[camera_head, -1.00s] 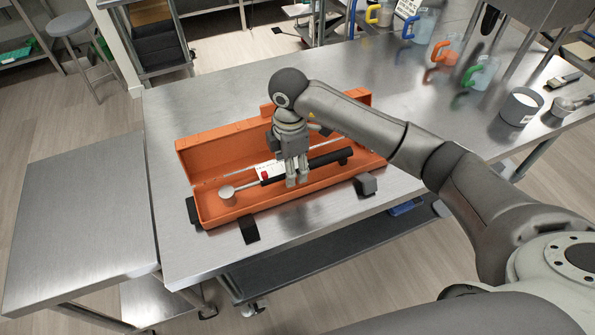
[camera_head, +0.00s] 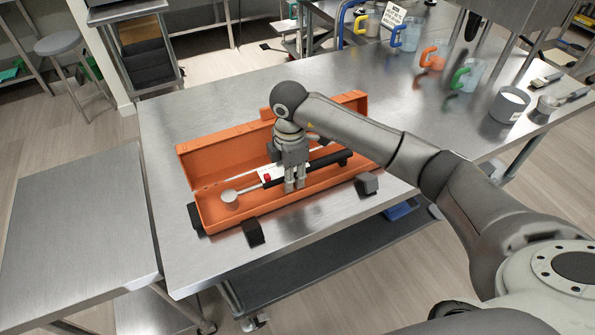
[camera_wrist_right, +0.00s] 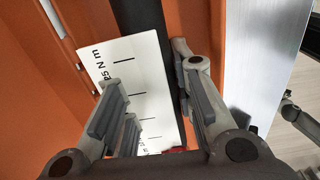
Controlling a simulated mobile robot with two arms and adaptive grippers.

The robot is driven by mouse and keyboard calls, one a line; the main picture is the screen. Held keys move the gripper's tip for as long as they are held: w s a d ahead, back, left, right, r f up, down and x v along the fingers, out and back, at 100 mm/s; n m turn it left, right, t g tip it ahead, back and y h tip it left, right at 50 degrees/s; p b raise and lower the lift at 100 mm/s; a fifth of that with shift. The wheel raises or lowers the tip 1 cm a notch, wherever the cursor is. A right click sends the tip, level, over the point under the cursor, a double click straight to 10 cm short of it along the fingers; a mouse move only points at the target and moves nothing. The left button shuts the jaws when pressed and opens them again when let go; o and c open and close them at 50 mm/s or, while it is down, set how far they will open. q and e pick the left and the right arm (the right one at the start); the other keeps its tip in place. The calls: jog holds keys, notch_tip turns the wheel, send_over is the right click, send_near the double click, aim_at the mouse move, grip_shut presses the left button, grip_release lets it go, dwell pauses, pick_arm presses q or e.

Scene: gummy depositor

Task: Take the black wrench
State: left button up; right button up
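The black wrench (camera_head: 328,160) lies lengthwise in a long open orange case (camera_head: 216,217) on the steel table. Its black handle points right, and its round silver head (camera_head: 229,196) is at the left end. A small red part (camera_head: 267,178) sits along its shaft. My right gripper (camera_head: 295,186) points down into the case over the middle of the wrench and hides part of it. In the right wrist view, the fingers (camera_wrist_right: 155,108) are apart, with the black bar (camera_wrist_right: 147,22) and a white label (camera_wrist_right: 130,65) showing between them. I cannot tell whether they touch the wrench. My left gripper is not in view.
Dark blocks stand by the case's front, one at left (camera_head: 253,233) and one at right (camera_head: 366,184). Jugs with coloured handles (camera_head: 437,55) and a grey pot (camera_head: 508,105) stand on the right. The table's left part is bare, beside a lower steel table (camera_head: 82,225).

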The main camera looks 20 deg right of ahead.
grip_shut()
jog(key=shift+r, duration=0.2)
jog(key=shift+r+p, duration=0.95)
jog(key=shift+r, duration=0.05)
notch_tip(320, 180, up, 5)
jog(key=p, duration=0.3)
jog(key=shift+p, duration=0.4)
